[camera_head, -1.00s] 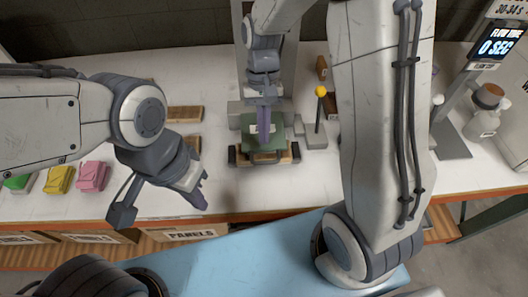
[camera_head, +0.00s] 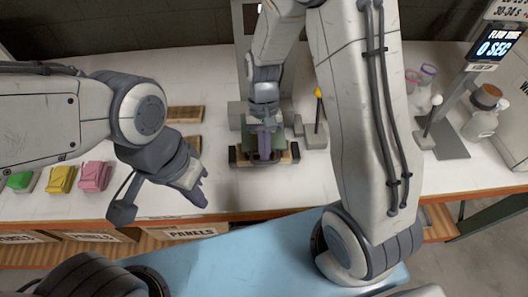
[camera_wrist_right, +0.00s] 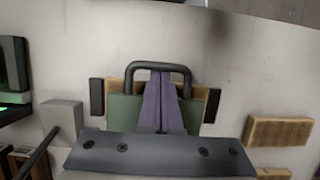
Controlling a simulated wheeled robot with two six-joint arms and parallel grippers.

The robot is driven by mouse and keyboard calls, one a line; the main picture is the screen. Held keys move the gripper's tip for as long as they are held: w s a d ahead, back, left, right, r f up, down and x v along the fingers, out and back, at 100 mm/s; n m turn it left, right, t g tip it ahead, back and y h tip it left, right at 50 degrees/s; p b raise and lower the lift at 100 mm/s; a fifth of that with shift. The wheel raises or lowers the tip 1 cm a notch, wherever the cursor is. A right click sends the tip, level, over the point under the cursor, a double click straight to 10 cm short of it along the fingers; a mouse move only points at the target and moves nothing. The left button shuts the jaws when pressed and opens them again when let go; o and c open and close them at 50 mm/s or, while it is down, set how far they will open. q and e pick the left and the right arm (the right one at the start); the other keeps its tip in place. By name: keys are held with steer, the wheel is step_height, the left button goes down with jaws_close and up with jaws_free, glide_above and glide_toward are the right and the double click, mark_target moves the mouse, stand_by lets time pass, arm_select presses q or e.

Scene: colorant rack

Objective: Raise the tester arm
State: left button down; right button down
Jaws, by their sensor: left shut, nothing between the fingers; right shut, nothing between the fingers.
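The tester (camera_head: 241,118) stands mid-table, grey, with a post rising at the back. In the right wrist view a dark U-shaped handle (camera_wrist_right: 187,80) stands over a green plate (camera_wrist_right: 122,110) on a wooden panel (camera_wrist_right: 113,86); it looks like the tester arm's handle. My right gripper (camera_head: 265,158) is shut and empty over the plate. Its purple fingers (camera_wrist_right: 159,74) lie between the handle's legs, tips near the crossbar; I cannot tell whether they touch. My left gripper (camera_head: 203,200) is shut and empty near the table's front edge. My right wrist hides much of the tester.
A yellow-knobbed lever (camera_head: 318,92) stands just right of the tester. A white-knobbed lever (camera_head: 436,100) and a jar (camera_head: 484,115) are further right. Green, yellow and pink (camera_head: 95,176) blocks lie at left.

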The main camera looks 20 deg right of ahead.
steer(key=shift+r+g+p, duration=0.5)
steer(key=shift+r+p, duration=0.45)
steer(key=shift+p, duration=0.1)
steer(key=shift+g+y, duration=0.3)
steer(key=shift+g, duration=0.6)
steer(key=r+p, duration=0.2)
steer(key=w+r+p, duration=0.1)
steer(key=r+p, duration=0.3)
steer(key=p, duration=0.1)
steer(key=shift+w+d+r, duration=0.2)
steer(key=shift+w, duration=0.15)
steer(key=shift+w+r+p, duration=0.4)
steer(key=shift+r, duration=0.05)
steer(key=shift+d, duration=0.1)
steer(key=w+r+p, duration=0.3)
steer(key=r+p, duration=0.5)
steer(key=r, duration=0.1)
steer(key=shift+d+r, duration=0.15)
steer(key=shift+d, duration=0.15)
